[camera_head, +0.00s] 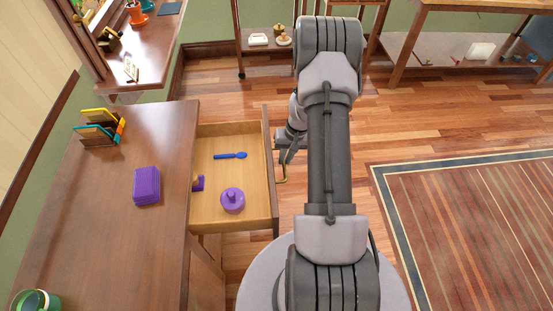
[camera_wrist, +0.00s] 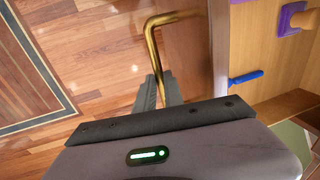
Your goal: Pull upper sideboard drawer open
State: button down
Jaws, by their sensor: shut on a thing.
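The upper drawer (camera_head: 207,215) of the brown sideboard (camera_head: 110,215) stands pulled well out to the right. Inside it lie a blue spoon (camera_head: 231,155), a round purple lidded pot (camera_head: 232,201) and a small purple thing (camera_head: 198,183) by the sideboard side. My gripper (camera_head: 285,163) is at the drawer's outer front, shut on the brass handle (camera_head: 283,179). The wrist view shows the bent brass handle (camera_wrist: 152,40) running down between my fingers (camera_wrist: 160,92). That view also shows part of the drawer's inside with the blue spoon (camera_wrist: 246,78).
On the sideboard top are a purple box (camera_head: 146,186), a letter rack (camera_head: 97,133) and a green cup (camera_head: 36,302). A windowsill (camera_head: 140,55) with small things is behind. A wooden table (camera_head: 480,5) stands at the back right. A striped rug (camera_head: 470,220) lies on open floor at right.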

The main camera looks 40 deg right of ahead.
jog(key=shift+s+d, duration=0.15)
jog(key=c, duration=1.5)
grip_release()
jog(key=shift+o, duration=0.2)
notch_tip(320, 180, up, 17)
jog(key=s+d+p, duration=0.2)
jog(key=p, duration=0.4)
jog(key=shift+d, duration=0.4)
